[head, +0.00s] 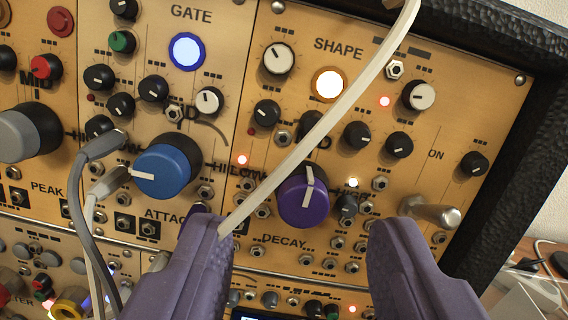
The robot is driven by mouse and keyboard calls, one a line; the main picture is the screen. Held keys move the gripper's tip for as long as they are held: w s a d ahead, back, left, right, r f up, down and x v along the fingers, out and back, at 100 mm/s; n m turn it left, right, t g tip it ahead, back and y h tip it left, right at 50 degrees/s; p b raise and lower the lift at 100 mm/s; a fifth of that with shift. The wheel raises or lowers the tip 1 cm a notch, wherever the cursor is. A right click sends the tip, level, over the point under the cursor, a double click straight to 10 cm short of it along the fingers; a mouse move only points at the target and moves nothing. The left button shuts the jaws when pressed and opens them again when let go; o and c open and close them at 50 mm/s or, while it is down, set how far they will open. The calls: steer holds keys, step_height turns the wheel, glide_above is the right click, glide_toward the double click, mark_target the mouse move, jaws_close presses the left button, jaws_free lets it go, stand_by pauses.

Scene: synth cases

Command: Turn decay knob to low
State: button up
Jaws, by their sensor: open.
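The decay knob (303,198) is a large purple knob with a white pointer line, above the printed word DECAY on the tan panel. Its pointer line points roughly upward, leaning slightly right. A LOW label sits at its upper left and a partly hidden HIGH label at its right. My gripper (300,235) shows as two purple fingers at the bottom of the head view. It is open and empty, with one finger lower left of the knob and the other lower right. Neither finger visibly touches the knob.
A white cable (320,130) runs diagonally across the panel, close to the decay knob's upper left. A blue knob (162,171) with plugged cables stands to the left. A metal toggle (431,211) sticks out at right. A black case edge (505,150) bounds the panel.

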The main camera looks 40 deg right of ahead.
mark_target(303, 201)
steer(key=shift+x, duration=1.45)
steer(key=shift+c, duration=0.2)
jaws_close()
